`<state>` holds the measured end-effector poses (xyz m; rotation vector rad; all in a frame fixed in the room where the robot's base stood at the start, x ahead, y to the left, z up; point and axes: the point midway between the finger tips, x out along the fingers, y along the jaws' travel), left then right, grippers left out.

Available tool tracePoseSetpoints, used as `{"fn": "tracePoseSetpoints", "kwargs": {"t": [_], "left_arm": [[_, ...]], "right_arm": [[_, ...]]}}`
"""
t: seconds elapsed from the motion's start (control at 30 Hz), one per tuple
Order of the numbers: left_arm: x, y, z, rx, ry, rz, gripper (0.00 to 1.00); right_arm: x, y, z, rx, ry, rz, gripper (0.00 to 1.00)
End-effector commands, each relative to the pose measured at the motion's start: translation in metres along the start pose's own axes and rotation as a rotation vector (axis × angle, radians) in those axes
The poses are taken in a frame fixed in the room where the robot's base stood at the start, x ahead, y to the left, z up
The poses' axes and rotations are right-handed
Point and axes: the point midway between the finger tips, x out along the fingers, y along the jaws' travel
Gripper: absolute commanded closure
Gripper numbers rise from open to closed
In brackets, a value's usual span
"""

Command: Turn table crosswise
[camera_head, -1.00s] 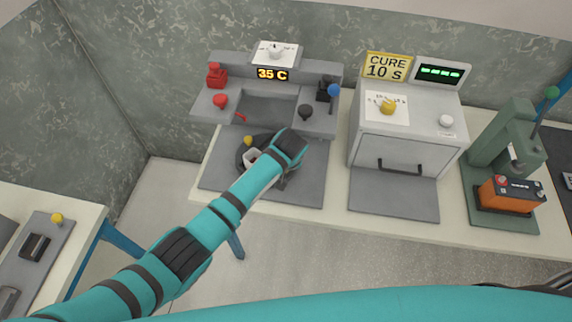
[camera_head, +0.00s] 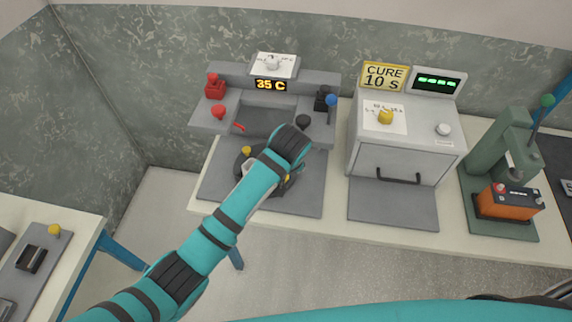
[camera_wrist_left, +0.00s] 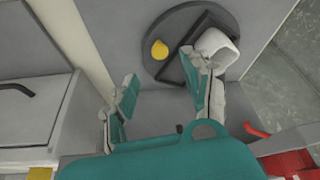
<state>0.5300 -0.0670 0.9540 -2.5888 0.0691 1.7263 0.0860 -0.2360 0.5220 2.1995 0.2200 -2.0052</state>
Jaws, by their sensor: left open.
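The turntable (camera_head: 241,164) is a dark round disc on a grey mat at the left station, partly covered by my left arm. A yellow knob (camera_head: 246,150) shows at its back left and another yellow knob (camera_head: 287,178) at its right. In the left wrist view the disc (camera_wrist_left: 152,27) carries a yellow knob (camera_wrist_left: 159,50), a slanted black bar (camera_wrist_left: 187,68) and a white piece (camera_wrist_left: 216,44). My left gripper (camera_wrist_left: 163,92) is open and empty over the station; one finger overlaps the white piece in view. Contact cannot be told. My right gripper is out of view.
Behind the turntable stands a grey unit with a 35 C display (camera_head: 270,86) and red and blue-topped knobs. A cure oven (camera_head: 408,150) stands right of it, then a green press (camera_head: 500,150) with an orange battery (camera_head: 508,201). A side table (camera_head: 80,225) is at left.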

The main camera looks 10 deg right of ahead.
Motion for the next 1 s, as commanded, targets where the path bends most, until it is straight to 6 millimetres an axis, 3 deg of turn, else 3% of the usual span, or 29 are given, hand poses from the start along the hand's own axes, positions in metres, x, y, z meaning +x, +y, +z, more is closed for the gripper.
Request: {"fn": "tracePoseSetpoints", "kwargs": {"t": [0.2,0.57,0.83,0.93,1.0], "left_arm": [[-0.03,0.0,0.0,-0.001,0.001,0.001,0.51],[-0.036,0.0,0.0,0.0,0.0,0.0,0.51],[-0.033,-0.004,0.007,-0.002,-0.012,0.012,0.85],[-0.026,-0.018,0.031,-0.007,-0.043,0.052,0.98],[-0.022,-0.038,0.058,-0.014,-0.07,0.091,1.0]], "right_arm": [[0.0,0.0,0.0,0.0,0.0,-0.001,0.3],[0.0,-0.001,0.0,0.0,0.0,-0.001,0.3],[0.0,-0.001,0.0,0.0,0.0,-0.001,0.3],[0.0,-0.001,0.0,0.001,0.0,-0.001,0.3],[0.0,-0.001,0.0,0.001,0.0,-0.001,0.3]]}}
